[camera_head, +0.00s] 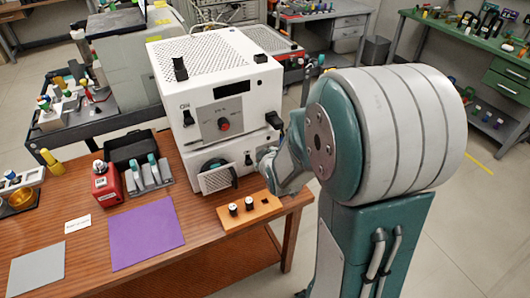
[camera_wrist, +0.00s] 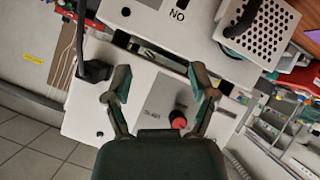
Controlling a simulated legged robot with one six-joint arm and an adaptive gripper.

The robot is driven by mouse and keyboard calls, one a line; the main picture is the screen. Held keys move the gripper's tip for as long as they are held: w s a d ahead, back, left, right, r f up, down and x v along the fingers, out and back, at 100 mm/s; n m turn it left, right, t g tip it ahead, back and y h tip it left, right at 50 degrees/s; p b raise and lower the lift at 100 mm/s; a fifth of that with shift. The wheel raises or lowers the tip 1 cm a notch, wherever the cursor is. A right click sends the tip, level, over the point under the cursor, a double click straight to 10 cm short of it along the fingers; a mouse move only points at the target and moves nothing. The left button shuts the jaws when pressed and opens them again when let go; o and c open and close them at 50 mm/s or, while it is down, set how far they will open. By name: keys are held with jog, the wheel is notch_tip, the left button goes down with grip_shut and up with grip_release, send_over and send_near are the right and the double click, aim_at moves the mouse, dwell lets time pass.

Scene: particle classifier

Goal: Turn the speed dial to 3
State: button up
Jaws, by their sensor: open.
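The white machine (camera_head: 213,95) stands on the wooden table. Its grey front panel carries a red-faced dial (camera_head: 223,124). In the wrist view, the dial (camera_wrist: 178,118) shows between the spread fingers of my gripper (camera_wrist: 160,78), closer to the right finger. The fingers are apart and hold nothing; whether either touches the dial cannot be told. The panel marks are too small to read. In the head view, my arm reaches in from the right, beside the machine's front.
An orange block with black knobs (camera_head: 249,211) lies in front. A purple mat (camera_head: 146,233), a red bottle (camera_head: 105,184) and a grey rack (camera_head: 151,177) stand to the left. A black plug (camera_wrist: 95,70) juts from the machine.

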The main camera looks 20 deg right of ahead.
jog(key=d+f+n+t+h, duration=0.25)
jog(key=d+f, duration=0.25)
jog(key=f, duration=0.6)
jog(key=shift+t+y, duration=0.25)
jog(key=shift+y, duration=0.2)
jog(key=x, duration=1.1)
jog(key=shift+w+a+r, duration=0.2)
jog(key=shift+w+r, duration=0.05)
grip_shut()
